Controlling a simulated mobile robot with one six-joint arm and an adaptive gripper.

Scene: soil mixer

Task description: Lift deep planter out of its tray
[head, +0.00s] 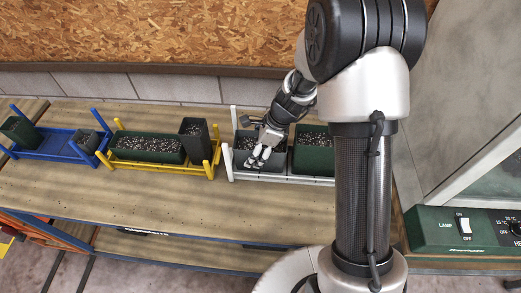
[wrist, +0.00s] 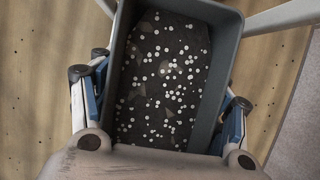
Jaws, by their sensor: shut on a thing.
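A dark grey planter (head: 276,163) filled with dark soil and white specks stands in the left part of the white tray (head: 231,176), upright as far as I can see. My gripper (head: 258,158) reaches down over it. In the wrist view the planter (wrist: 227,60) lies between the two fingers of my gripper (wrist: 160,112), one at each long side, and the gripper is shut on it. The planter's near end is hidden by my gripper. I cannot tell whether its base touches the tray.
A green planter (head: 313,158) stands to the right in the white tray, partly behind my arm. A yellow tray (head: 160,168) with two planters and a blue tray (head: 50,155) with two more stand to the left. White posts rise at the tray corners. The bench front is clear.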

